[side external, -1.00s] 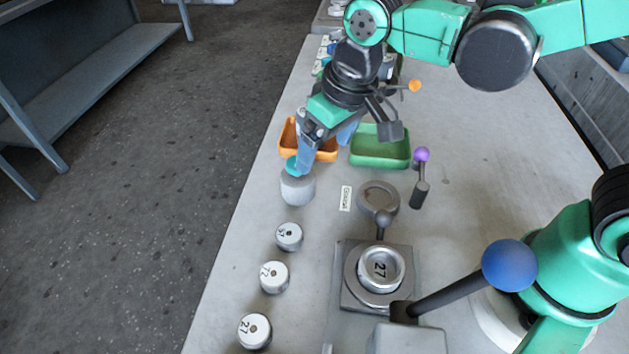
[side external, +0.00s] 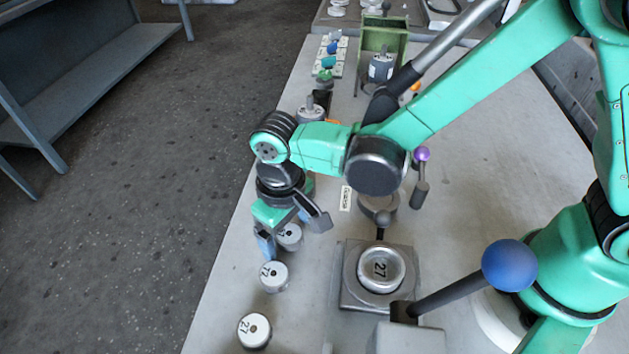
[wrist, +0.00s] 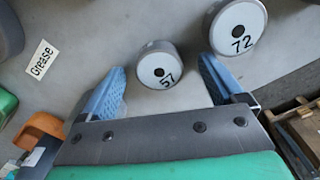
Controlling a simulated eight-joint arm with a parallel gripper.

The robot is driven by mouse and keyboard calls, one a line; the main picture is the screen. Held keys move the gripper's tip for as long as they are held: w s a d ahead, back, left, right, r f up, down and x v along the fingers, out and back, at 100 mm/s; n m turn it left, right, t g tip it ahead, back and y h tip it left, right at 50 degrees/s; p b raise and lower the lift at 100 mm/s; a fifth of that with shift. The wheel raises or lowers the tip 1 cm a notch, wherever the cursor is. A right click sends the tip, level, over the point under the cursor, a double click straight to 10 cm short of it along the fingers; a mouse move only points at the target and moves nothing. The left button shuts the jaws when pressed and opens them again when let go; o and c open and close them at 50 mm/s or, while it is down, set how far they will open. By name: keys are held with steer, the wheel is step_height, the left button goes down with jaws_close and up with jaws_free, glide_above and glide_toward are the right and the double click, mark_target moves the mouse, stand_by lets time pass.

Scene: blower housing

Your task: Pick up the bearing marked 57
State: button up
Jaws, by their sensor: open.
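The bearing marked 57 (side external: 291,238) is a small pale, round part with a dark centre hole, standing on the bench. In the side view my gripper (side external: 277,238) is low over it and partly hides it. In the wrist view the bearing marked 57 (wrist: 158,66) shows its numbered face between the tips of my two blue fingers (wrist: 160,72). My gripper is open and empty. I cannot tell whether a finger touches the bearing.
The bearing marked 72 (side external: 274,277) stands close by, just beyond a finger in the wrist view (wrist: 238,28). A bearing marked 27 (side external: 254,331) stands nearer the front. Another part marked 27 (side external: 381,269) sits in the square fixture (side external: 350,294). A Grease label (wrist: 41,60) lies on the bench.

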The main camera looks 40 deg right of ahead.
jaws_close()
stand_by(0.3)
